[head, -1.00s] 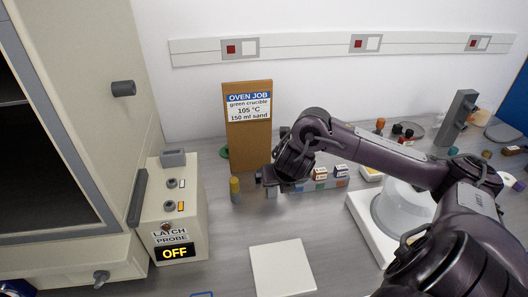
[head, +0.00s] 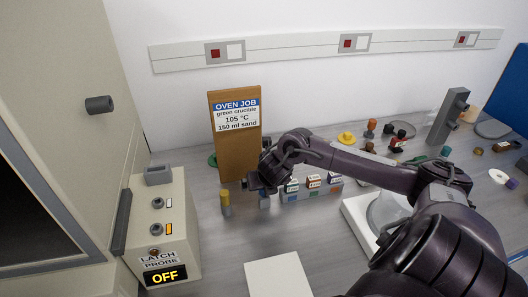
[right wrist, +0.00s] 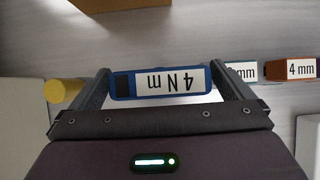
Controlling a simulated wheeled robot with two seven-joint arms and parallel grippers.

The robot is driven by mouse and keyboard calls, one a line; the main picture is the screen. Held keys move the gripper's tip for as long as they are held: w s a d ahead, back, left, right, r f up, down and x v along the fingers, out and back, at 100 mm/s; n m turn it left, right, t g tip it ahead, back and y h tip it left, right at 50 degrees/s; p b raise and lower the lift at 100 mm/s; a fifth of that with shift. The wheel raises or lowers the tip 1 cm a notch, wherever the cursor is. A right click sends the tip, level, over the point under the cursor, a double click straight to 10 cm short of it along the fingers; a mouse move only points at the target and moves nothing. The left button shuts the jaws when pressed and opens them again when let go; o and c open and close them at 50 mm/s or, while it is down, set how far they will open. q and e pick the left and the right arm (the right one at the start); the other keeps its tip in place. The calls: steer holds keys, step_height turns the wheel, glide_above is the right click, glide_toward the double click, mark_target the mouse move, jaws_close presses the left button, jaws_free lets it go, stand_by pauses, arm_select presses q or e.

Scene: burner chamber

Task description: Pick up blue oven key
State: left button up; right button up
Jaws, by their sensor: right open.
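My right gripper (head: 264,190) is open above the bench, in front of the brown job board. In the right wrist view the open fingers (right wrist: 161,72) straddle a blue key (right wrist: 160,83), seen from above with a white label reading "4 N m" upside down. One finger is at each end of it, and I cannot tell whether they touch it. In the head view only a small blue part of the key (head: 265,202) shows below the gripper; the rest is hidden. My left gripper is not in view.
A yellow-topped cylinder (head: 225,203) stands close left of the gripper, also in the wrist view (right wrist: 62,90). Labelled "mm" blocks (head: 313,184) stand in a rack to the right. The job board (head: 236,152) is behind. The latch probe box (head: 160,228) is left; a white plate (head: 278,277) lies in front.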

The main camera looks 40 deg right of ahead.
steer(key=shift+w+f, duration=0.1)
steer(key=shift+c, duration=1.3)
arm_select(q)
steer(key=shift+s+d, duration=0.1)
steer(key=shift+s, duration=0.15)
arm_select(e)
steer(key=c, duration=0.7)
steer(key=shift+o, duration=0.2)
step_height(320, 180, up, 10)
steer(key=shift+w+r+p, duration=0.1)
steer(key=shift+p, duration=0.25)
arm_select(q)
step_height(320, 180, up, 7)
steer(key=p, duration=0.6)
arm_select(e)
step_height(320, 180, up, 10)
